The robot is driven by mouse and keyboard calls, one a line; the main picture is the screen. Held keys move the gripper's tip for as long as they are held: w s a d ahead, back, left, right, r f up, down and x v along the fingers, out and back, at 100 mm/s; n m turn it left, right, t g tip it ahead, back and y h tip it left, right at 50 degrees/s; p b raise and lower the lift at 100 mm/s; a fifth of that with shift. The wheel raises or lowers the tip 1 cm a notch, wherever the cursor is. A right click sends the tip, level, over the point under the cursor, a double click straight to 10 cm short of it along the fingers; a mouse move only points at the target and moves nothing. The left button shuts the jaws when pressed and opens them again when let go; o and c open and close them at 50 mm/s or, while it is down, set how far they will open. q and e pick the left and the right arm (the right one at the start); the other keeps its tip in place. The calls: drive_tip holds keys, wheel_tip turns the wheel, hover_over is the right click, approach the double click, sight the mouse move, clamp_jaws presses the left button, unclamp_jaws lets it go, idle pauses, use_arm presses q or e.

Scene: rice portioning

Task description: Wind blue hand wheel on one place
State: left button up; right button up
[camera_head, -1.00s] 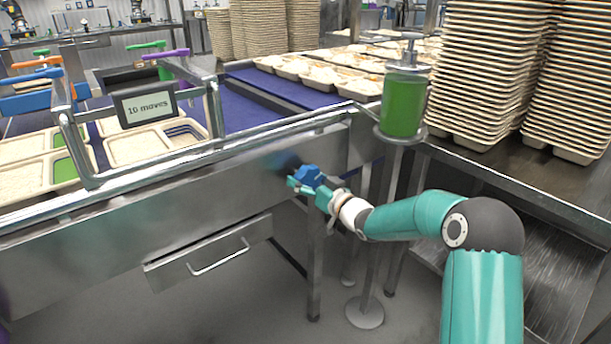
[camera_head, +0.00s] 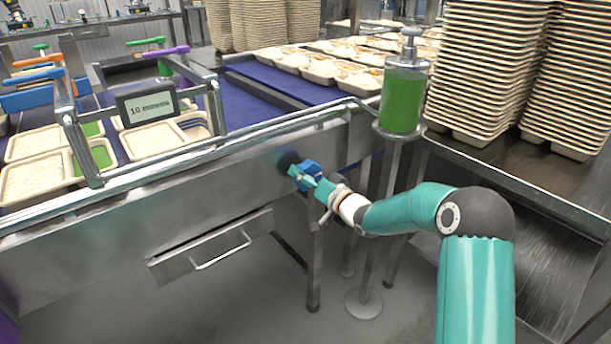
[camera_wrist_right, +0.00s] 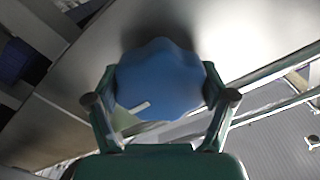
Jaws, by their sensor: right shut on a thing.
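The blue hand wheel (camera_head: 309,170) sits on the front steel panel of the conveyor table, near its right end. In the right wrist view the wheel (camera_wrist_right: 160,80) is a lobed blue knob with a short pale mark near its lower edge. My right gripper (camera_head: 304,177) reaches it from the right. In the wrist view the gripper's two fingers (camera_wrist_right: 160,98) press on the wheel's left and right sides, shut on it. A small sign (camera_head: 149,104) on the table's frame reads "10 moves". My left gripper is not in view.
Trays with rice and green portions (camera_head: 40,180) lie on the blue belt (camera_head: 240,112) behind the metal rail. A green dispenser (camera_head: 402,100) stands on a pole right of the wheel. Stacked trays (camera_head: 485,70) fill the right table. A drawer (camera_head: 212,248) is below left.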

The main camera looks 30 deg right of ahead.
drive_tip(key=shift+a+f, duration=0.1)
drive_tip(key=shift+f, duration=0.35)
drive_tip(key=o, duration=1)
drive_tip(key=shift+r, duration=0.2)
drive_tip(key=s, duration=0.8)
drive_tip(key=s+d, duration=0.1)
drive_tip(key=s, duration=0.3)
